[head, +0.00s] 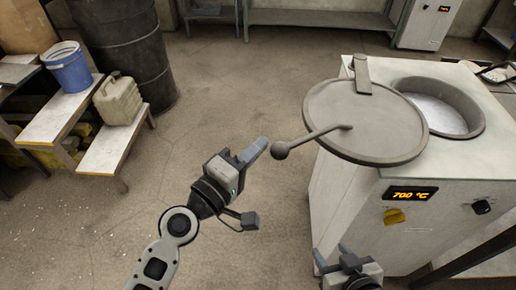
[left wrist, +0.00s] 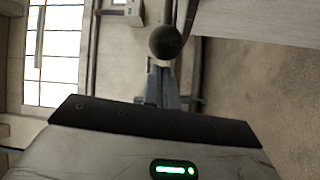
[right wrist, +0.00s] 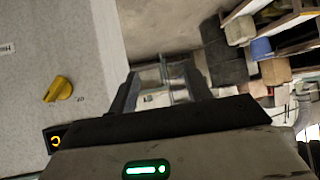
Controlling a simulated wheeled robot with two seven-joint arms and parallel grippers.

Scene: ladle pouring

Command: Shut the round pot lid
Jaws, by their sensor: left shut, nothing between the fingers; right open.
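The round grey pot lid (head: 365,115) is swung to the left of the pot opening (head: 440,105) on top of the white furnace (head: 345,185). Its handle bar ends in a ball knob (head: 280,150) that sticks out past the furnace's left edge. My left gripper (head: 262,147) is shut and empty, its fingertips close to the left of the knob. The knob also shows in the left wrist view (left wrist: 166,42), just beyond the fingertips (left wrist: 160,68). My right gripper (head: 331,254) is open and empty, low in front of the furnace; its fingers show in the right wrist view (right wrist: 160,90).
A display reading 700 °C (head: 410,194) and a yellow knob (head: 394,216) are on the furnace front. A dark barrel (head: 122,50), a blue bucket (head: 68,68) and a canister (head: 118,100) stand at the left. The floor between is clear.

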